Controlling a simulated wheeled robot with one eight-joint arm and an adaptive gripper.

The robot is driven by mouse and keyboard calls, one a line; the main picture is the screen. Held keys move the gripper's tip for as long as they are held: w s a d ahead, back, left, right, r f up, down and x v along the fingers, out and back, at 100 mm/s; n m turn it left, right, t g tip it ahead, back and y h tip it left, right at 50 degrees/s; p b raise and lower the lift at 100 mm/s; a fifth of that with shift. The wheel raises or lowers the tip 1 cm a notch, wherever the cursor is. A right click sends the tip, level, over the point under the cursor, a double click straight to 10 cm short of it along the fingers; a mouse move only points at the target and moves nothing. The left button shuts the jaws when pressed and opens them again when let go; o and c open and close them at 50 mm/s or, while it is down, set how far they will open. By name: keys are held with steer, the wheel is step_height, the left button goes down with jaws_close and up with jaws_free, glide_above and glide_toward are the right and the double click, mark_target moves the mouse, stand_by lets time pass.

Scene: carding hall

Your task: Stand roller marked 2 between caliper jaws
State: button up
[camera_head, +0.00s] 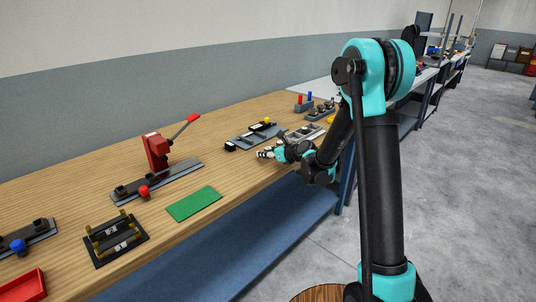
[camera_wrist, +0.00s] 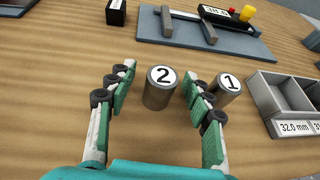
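The roller marked 2 (camera_wrist: 159,93) is a dark cylinder with a white numbered top. It stands upright on the wooden bench in the wrist view. My gripper (camera_wrist: 158,78) is open, with one finger on each side of this roller; I see gaps on both sides. The roller marked 1 (camera_wrist: 226,90) stands upright just outside the right finger. The caliper (camera_wrist: 220,38) lies beyond on a grey plate, its two jaws apart with an empty gap between them. In the head view my gripper (camera_head: 268,153) is low over the bench, near the caliper plate (camera_head: 247,140); the rollers are not clear there.
A grey divided tray (camera_wrist: 285,98) labelled 32.0 mm stands at the right. A small black block (camera_wrist: 116,13) is left of the caliper. In the head view, a red lever press (camera_head: 157,152), a green mat (camera_head: 194,203) and a black fixture (camera_head: 116,238) are farther left.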

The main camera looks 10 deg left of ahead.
jaws_close()
steer(key=shift+r, duration=0.1)
